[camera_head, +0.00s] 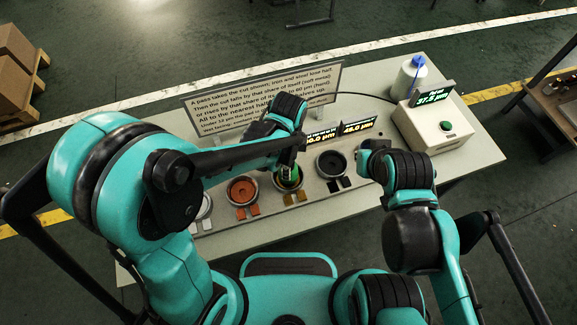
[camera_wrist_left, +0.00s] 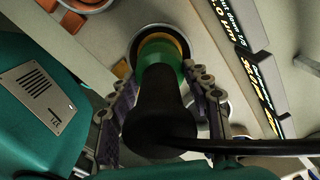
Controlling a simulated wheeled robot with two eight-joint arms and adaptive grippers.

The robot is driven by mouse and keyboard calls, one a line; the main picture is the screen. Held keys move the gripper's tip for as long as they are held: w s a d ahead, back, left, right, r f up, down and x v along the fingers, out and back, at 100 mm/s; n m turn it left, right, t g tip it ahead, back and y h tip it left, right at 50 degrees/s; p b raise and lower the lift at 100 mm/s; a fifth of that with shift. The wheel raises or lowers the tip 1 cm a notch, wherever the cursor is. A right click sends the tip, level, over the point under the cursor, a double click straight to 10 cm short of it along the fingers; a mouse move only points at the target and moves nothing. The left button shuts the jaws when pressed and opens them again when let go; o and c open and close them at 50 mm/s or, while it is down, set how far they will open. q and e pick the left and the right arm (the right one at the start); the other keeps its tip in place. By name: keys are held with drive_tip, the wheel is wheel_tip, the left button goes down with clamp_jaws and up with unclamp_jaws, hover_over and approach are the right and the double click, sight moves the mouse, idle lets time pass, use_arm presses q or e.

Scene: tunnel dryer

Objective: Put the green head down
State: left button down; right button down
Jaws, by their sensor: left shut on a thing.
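The green head (camera_head: 287,180) is a dark handle with a green band at its lower end. In the left wrist view, the green band (camera_wrist_left: 160,52) points into a round dark-rimmed seat with a yellow ring (camera_wrist_left: 177,42). My left gripper (camera_head: 290,168) is shut on the head, with one finger on each side of its black body. I cannot tell whether the head touches the bottom of the seat. My right gripper (camera_head: 364,160) is by the right end of the row of seats, and its jaws are too dark to read.
An orange pad seat (camera_head: 242,190) is left of the head, and a dark seat (camera_head: 331,164) is right of it. Small displays (camera_head: 357,126) stand behind.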

use_arm(q)
drive_tip(key=shift+f, duration=0.55)
drive_tip(key=shift+f, duration=0.1)
drive_tip(key=c, duration=0.7)
unclamp_jaws()
wheel_tip(320, 180, up, 12)
drive_tip(key=p, duration=0.3)
drive_tip(key=shift+p, duration=0.4)
drive_tip(key=s+a+r+n+t, duration=0.1)
drive_tip(key=a+r+n+t, duration=0.1)
drive_tip(key=a+n, duration=0.4)
drive_tip(key=s+a+r+n+t, duration=0.2)
drive_tip(key=a+n, duration=0.4)
drive_tip(key=n, duration=0.1)
drive_tip(key=s+a+r+n+t, duration=0.2)
drive_tip(key=a+n+t, duration=0.1)
drive_tip(key=a+n, duration=0.3)
drive_tip(key=shift+s+r+n, duration=0.1)
drive_tip(key=shift+r+n, duration=0.15)
drive_tip(key=shift+n, duration=0.15)
